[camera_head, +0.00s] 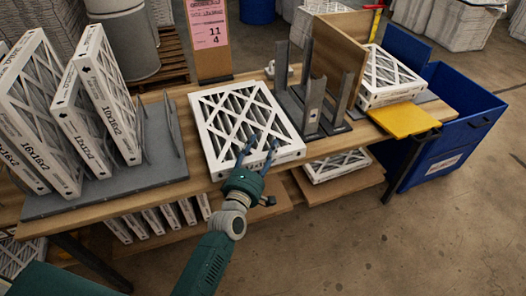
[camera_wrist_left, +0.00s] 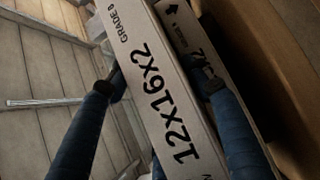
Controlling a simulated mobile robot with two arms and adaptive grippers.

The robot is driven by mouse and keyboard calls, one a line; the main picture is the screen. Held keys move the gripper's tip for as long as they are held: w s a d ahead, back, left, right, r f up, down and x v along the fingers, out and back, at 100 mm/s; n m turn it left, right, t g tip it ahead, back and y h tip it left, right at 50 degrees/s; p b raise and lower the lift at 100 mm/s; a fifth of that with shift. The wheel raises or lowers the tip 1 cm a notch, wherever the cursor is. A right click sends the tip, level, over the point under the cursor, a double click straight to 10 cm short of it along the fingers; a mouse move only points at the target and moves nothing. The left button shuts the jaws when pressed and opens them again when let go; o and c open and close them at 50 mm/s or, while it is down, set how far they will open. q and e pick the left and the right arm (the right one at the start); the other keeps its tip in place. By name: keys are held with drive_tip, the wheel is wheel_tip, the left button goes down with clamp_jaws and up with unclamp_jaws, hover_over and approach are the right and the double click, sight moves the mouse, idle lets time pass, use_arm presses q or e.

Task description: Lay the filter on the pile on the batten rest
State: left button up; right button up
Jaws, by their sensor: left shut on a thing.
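A white cardboard-framed filter (camera_head: 222,118) with pleated media and a diagonal lattice lies flat on the bench's middle. My left gripper (camera_head: 259,152) is at its front edge. In the left wrist view my left gripper (camera_wrist_left: 158,82) is shut on a filter edge printed 12x16x2 (camera_wrist_left: 158,95), one finger on each side. A second white edge with a black arrow (camera_wrist_left: 178,20) runs beside it. A pile of white filters (camera_head: 388,72) lies at the right end of the bench. Battens under either cannot be made out. My right gripper is not in view.
Filters (camera_head: 104,92) stand upright in a grey rack (camera_head: 160,165) at left. A grey metal holder (camera_head: 318,118) and a wooden board (camera_head: 338,58) stand between the middle filter and the right pile. A yellow plate (camera_head: 404,119) juts out at front right, beside a blue bin (camera_head: 450,135).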

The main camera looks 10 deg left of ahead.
use_arm(q)
drive_tip(key=shift+s, duration=0.2)
drive_tip(key=o, duration=1.3)
drive_tip(key=shift+f, duration=0.1)
drive_tip(key=shift+r, duration=0.2)
drive_tip(key=s, duration=0.4)
drive_tip(key=s+b, duration=0.1)
drive_tip(key=s, duration=0.7)
drive_tip(key=shift+a, duration=0.4)
